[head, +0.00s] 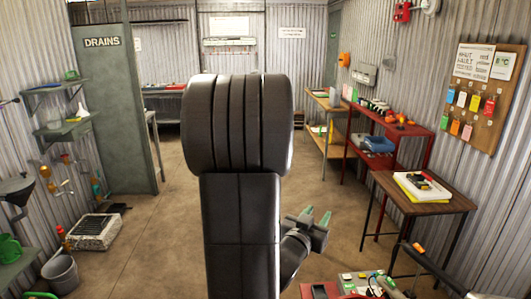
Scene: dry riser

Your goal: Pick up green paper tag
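A small green paper tag (444,122) hangs at the lower left of the brown pegboard (499,76) on the right wall. My gripper (317,216) is low in the middle of the view, to the right of my arm's dark link. Its two green-tipped fingers point up with a gap between them, and nothing shows in the gap. The gripper is well apart from the board and the tag.
A brown table (430,205) with papers and a small tool stands below the board. A red shelf unit (395,130) is behind it. A red-topped surface with devices is at the bottom right. Bare floor (165,225) lies left of my arm. A grey drains partition (120,110) stands left.

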